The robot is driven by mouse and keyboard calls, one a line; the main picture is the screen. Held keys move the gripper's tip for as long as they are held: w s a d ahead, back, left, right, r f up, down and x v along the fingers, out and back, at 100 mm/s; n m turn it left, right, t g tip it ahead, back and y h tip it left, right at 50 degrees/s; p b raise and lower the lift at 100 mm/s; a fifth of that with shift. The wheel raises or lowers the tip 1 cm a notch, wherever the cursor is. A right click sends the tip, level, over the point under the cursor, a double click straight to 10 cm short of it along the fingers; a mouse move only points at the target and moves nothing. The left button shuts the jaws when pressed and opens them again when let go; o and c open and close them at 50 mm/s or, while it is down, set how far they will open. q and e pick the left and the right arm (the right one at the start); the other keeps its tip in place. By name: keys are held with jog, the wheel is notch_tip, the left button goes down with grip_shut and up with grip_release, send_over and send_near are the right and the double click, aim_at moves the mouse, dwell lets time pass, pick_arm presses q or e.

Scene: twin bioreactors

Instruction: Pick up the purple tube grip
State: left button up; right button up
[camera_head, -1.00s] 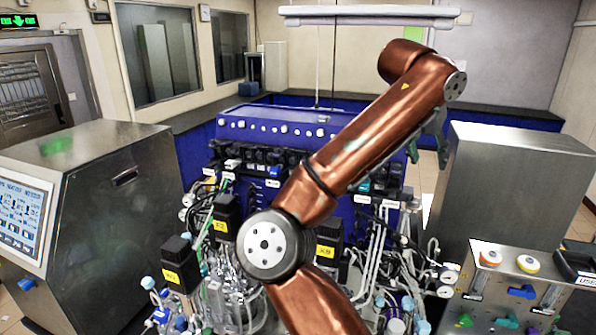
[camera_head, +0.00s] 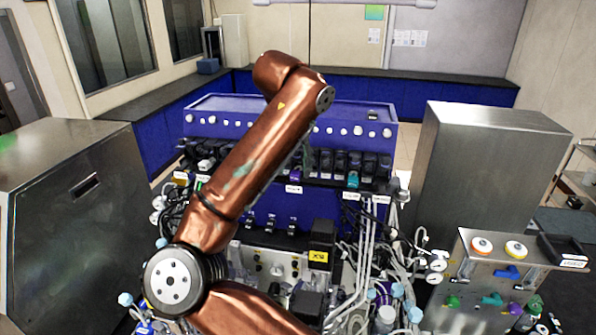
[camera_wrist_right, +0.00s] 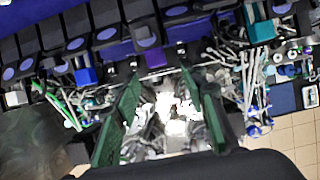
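A small purple tube grip (camera_head: 295,173) sits in the row of black pump heads on the front of the blue bioreactor unit, above a white label. It also shows in the right wrist view (camera_wrist_right: 155,58), just beyond and between my fingertips. My right gripper (camera_wrist_right: 160,77) is open, with its two green-padded fingers spread and nothing between them; the fingers look apart from the grip. In the head view the right gripper (camera_head: 307,152) is mostly hidden behind my copper forearm. My left gripper is not in view.
A teal grip (camera_head: 353,179) sits farther right in the same row. Tubes and glassware crowd the area below. Steel cabinets stand left (camera_head: 70,220) and right (camera_head: 485,165). A steel panel (camera_head: 470,275) at right carries coloured knobs, one purple.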

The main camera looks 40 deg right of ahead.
aim_at(294, 176)
jog(key=shift+w+d+f, duration=0.2)
jog(key=shift+w+f, duration=0.3)
jog(key=shift+f, duration=0.15)
jog(key=shift+w+d+f, duration=0.15)
jog(key=shift+w+f, duration=0.35)
jog(key=shift+f, duration=0.1)
jog(key=shift+s+d+f, duration=0.15)
jog(key=shift+s+d, duration=0.2)
jog(key=shift+s, duration=0.2)
jog(key=shift+a, duration=0.15)
jog(key=shift+c, duration=0.4)
jog(key=shift+w, duration=0.35)
jog(key=c, duration=0.3)
jog(key=shift+s, duration=0.25)
jog(key=c, duration=0.5)
jog(key=shift+c, duration=0.7)
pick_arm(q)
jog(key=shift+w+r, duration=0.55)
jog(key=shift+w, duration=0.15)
pick_arm(e)
jog(key=shift+w, duration=0.15)
grip_shut()
